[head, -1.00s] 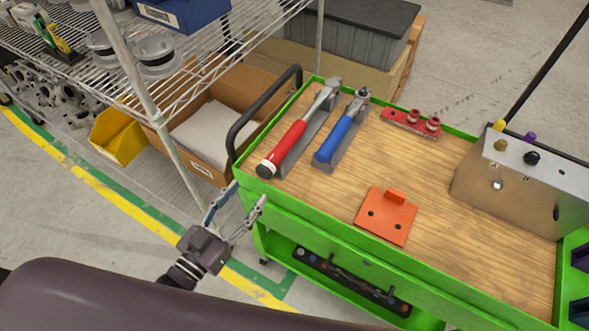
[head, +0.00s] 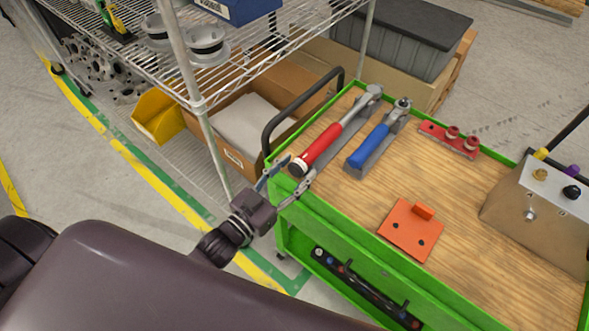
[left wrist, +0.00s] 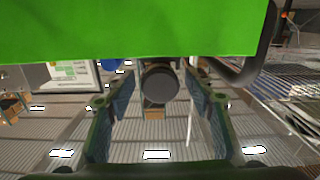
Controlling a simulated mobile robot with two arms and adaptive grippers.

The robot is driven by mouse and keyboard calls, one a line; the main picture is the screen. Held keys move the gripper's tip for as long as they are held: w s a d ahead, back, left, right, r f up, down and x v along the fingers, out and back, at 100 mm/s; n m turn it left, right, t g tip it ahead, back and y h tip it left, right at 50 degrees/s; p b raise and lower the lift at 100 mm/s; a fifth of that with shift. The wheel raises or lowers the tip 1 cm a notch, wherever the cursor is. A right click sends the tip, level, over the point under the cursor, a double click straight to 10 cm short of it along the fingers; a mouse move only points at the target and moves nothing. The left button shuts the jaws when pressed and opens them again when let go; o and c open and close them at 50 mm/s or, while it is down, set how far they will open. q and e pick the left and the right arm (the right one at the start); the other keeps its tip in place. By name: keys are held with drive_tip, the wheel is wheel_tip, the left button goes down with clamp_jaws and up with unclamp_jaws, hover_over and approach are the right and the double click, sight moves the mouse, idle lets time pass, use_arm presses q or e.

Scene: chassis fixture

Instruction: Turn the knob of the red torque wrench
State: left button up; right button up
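The red torque wrench (head: 325,143) lies in a grey holder at the left end of the green cart's wooden top. Its dark round knob (head: 297,169) points toward my left gripper (head: 299,166). In the left wrist view the knob (left wrist: 158,86) shows end-on, centred between the two fingers of the left gripper (left wrist: 158,78). The fingers are open, with a visible gap on each side of the knob, and seem not to touch it. How deep the knob sits between the fingertips is hard to tell. My right gripper is in no view.
A blue wrench (head: 370,145) lies just right of the red one. An orange plate (head: 400,232), a red bracket (head: 447,138) and a metal box (head: 535,215) are also on the cart. The cart's green rim (left wrist: 120,30) and black handle (head: 290,108) are close to the gripper.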

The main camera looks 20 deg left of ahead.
use_arm(q)
drive_tip(key=c, duration=1.1)
drive_tip(key=shift+r+m+p, duration=0.15)
drive_tip(key=shift+m+p, duration=0.45)
drive_tip(key=shift+m, duration=0.6)
drive_tip(key=m, duration=0.2)
drive_tip(key=shift+m, duration=0.4)
drive_tip(key=o, duration=1.2)
drive_tip(key=shift+c, duration=0.2)
drive_tip(key=v, duration=1.2)
drive_tip(key=shift+f, duration=0.2)
